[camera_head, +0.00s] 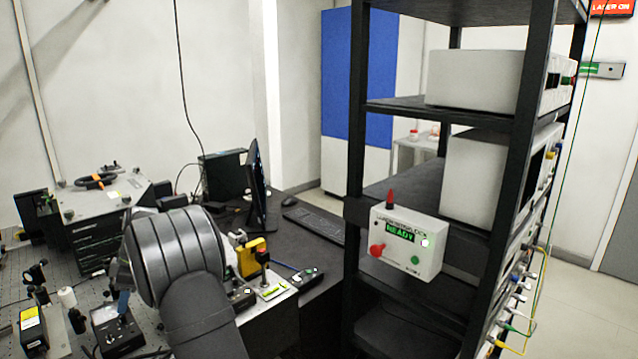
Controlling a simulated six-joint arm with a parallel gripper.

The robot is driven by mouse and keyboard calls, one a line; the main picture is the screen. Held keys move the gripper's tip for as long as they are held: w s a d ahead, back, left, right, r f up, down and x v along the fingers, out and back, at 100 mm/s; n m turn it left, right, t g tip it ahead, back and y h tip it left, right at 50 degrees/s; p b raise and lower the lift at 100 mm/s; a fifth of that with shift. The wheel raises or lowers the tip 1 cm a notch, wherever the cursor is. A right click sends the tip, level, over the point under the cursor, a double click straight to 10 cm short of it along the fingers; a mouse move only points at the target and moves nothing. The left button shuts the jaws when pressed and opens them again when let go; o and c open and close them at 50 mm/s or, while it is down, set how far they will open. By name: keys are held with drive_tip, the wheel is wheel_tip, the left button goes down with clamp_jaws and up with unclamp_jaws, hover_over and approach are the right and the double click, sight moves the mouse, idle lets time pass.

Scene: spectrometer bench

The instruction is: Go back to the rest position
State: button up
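My arm (175,262) shows as a thick grey ribbed joint and a dark link at the lower left, in front of the bench. My gripper cannot be made out; it is outside the picture or hidden behind the arm. Whether it holds anything does not show.
An optical bench (70,250) with small optics stands on the left. A white interlock box (405,243) reading READY hangs on the black rack (355,120). A monitor (258,185) stands behind.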

sight(121, 315)
drive_tip(key=v, duration=1.2)
drive_tip(key=x, duration=1.7)
drive_tip(key=shift+d, duration=0.1)
drive_tip(key=shift+d+r+m+t, duration=0.1)
drive_tip(key=shift+r+m+t, duration=0.15)
drive_tip(key=shift+m, duration=0.55)
drive_tip(key=m+t, duration=0.1)
drive_tip(key=m, duration=0.2)
drive_tip(key=m+t, duration=0.1)
drive_tip(key=m, duration=0.2)
drive_tip(key=shift+s+f+t, duration=0.1)
drive_tip(key=shift+s+t, duration=0.05)
drive_tip(key=shift+t, duration=0.1)
drive_tip(key=shift+s+m+t+h, duration=0.15)
drive_tip(key=shift+m+t, duration=0.25)
drive_tip(key=shift+m, duration=0.7)
drive_tip(key=shift+w+m+t+h, duration=0.1)
drive_tip(key=shift+m+t+h, duration=0.25)
drive_tip(key=shift+m, duration=0.75)
drive_tip(key=shift+s+m+t+h, duration=0.1)
drive_tip(key=shift+m+t+h, duration=0.4)
drive_tip(key=shift+m, duration=1.3)
